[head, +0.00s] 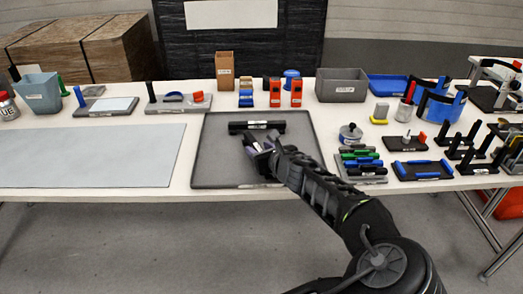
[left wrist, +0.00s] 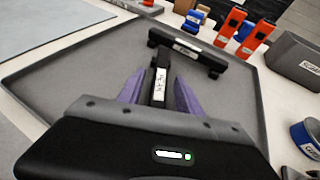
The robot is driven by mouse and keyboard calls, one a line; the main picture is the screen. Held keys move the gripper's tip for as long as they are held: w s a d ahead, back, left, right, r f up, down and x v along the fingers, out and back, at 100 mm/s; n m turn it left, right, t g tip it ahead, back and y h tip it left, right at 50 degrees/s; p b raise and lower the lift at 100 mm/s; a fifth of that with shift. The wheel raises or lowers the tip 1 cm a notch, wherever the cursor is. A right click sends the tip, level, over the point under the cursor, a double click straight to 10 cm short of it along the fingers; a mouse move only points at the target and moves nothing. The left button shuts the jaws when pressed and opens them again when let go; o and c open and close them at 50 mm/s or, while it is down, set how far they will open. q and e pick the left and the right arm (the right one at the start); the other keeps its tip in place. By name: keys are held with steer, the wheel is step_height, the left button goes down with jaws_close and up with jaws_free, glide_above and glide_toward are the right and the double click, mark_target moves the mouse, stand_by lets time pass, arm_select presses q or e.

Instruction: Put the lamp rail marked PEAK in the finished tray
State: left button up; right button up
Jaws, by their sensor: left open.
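A dark grey tray (head: 215,165) lies in the middle of the table. It also shows in the left wrist view (left wrist: 60,85). A black rail (head: 238,127) with a white label lies across it, also in the left wrist view (left wrist: 217,63). My left gripper (head: 252,144) is over the tray, just in front of that rail. In the left wrist view its purple fingers (left wrist: 160,88) are apart, on either side of a second black rail (left wrist: 161,60) with a white label. Both labels are too small to read. Whether the fingers touch that rail I cannot tell. My right gripper is not in view.
A light grey mat (head: 90,158) lies left of the tray. Orange-red blocks (head: 275,92), a brown box (head: 225,70) and a grey bin (head: 342,86) stand behind it. A stand of coloured rails (head: 362,165) and a small round tin (head: 350,134) are close to its right.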

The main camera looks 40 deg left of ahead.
arm_select(q)
steer(key=shift+r, duration=0.2)
steer(key=p+v, duration=0.2)
steer(key=v, duration=1)
stand_by(0.4)
